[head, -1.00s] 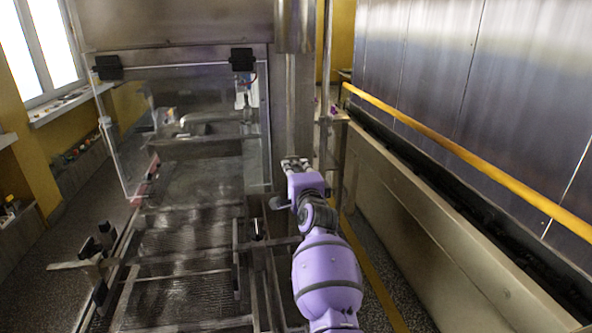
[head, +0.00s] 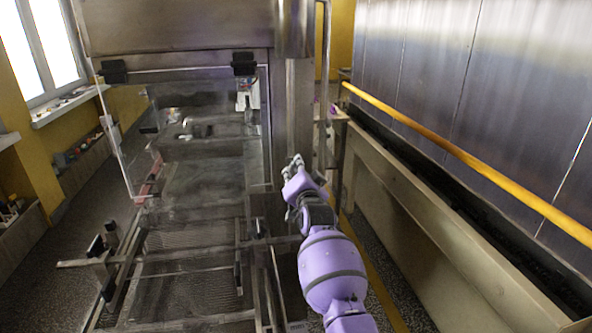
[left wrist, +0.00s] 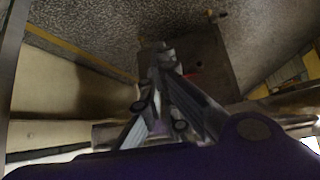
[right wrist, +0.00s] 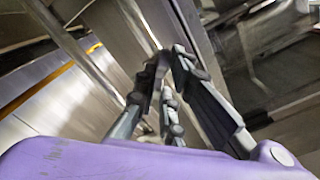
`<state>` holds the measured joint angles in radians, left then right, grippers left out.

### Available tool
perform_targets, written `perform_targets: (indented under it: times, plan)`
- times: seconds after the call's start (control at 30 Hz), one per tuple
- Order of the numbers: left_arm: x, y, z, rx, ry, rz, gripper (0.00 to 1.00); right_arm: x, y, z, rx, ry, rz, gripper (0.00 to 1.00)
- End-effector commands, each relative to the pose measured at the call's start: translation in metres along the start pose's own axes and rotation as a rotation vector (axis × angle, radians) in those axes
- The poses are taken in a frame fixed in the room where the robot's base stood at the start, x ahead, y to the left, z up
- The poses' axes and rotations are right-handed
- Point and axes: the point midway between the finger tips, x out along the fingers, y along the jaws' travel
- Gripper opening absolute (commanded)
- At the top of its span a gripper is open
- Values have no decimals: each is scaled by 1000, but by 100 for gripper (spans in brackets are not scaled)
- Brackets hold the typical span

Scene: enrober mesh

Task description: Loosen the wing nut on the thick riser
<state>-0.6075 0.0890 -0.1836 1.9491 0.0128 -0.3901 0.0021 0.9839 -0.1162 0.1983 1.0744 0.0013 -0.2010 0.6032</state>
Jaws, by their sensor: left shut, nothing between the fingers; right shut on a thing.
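The thick riser (head: 298,105) seems to be the broad upright metal post beside the machine in the head view. A broad post, apparently the same one, rises behind the fingers in the right wrist view. My right gripper (head: 296,165) is at the post's front, low down. In the right wrist view it (right wrist: 165,68) is shut on a small dark piece, apparently the wing nut; the fingers hide most of it. My left gripper (left wrist: 158,52) shows only in the left wrist view, shut and empty above the floor.
A thinner upright pipe (head: 323,100) stands just right of the post. The mesh belt (head: 185,290) and its frame lie to the left, below a clear hinged guard (head: 125,150). A long wall with a yellow rail (head: 470,175) bounds the right side.

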Motion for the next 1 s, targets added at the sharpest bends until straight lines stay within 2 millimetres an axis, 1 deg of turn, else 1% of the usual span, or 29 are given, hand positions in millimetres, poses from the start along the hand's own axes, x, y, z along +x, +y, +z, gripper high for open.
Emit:
perform_targets:
  times: [0.03, 0.4, 0.6, 0.8, 1.0]
  plan:
    - [0, 0, -3, 0, 4, 1, 0, 0, -4, -3, -49, 3, -4, 0]
    - [0, 2, -9, 2, 12, 4, 0, 0, -3, -3, -395, 5, -4, 0]
    - [1, 2, -10, 3, 13, 6, 0, 0, -3, -2, -556, 5, -3, 0]
    - [1, 2, -10, 3, 12, 6, 0, 0, -3, -2, -674, 5, -3, 0]
    - [1, 2, -9, 3, 11, 6, 0, 0, -2, -3, -742, 5, -2, 0]
